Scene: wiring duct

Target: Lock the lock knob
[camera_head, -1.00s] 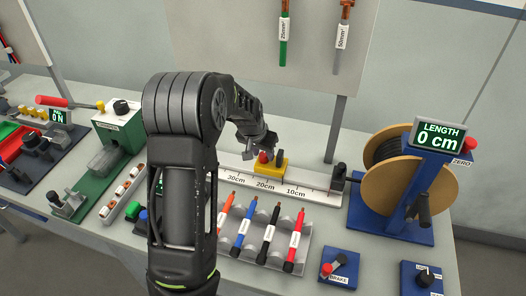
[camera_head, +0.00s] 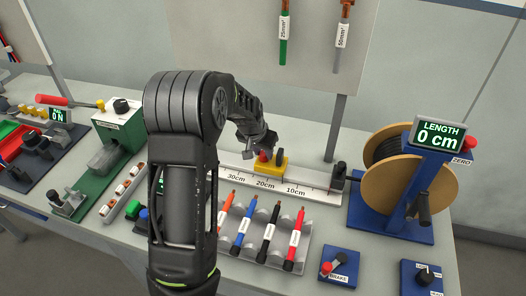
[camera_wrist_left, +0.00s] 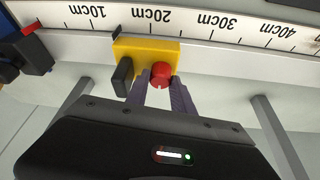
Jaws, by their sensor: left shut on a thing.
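The lock knob is a red round knob (camera_wrist_left: 161,71) on a yellow sliding block (camera_wrist_left: 132,48) that sits on the white ruler rail (camera_wrist_left: 190,24). In the left wrist view my left gripper (camera_wrist_left: 162,82) has its two fingers on either side of the red knob, shut on it. In the head view the yellow block (camera_head: 272,167) stands near the 20 cm mark, and my left gripper (camera_head: 266,150) reaches it from behind, partly covering the knob. A black handle (camera_wrist_left: 122,76) is beside the knob on the block. My right gripper is not in view.
A cable reel (camera_head: 376,185) with a blue stand and a "0 cm" display (camera_head: 437,134) is at the right. Several coloured cable pieces lie in a grey rack (camera_head: 300,258) in front of the rail. A blue brake box (camera_head: 340,268) is at the front right.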

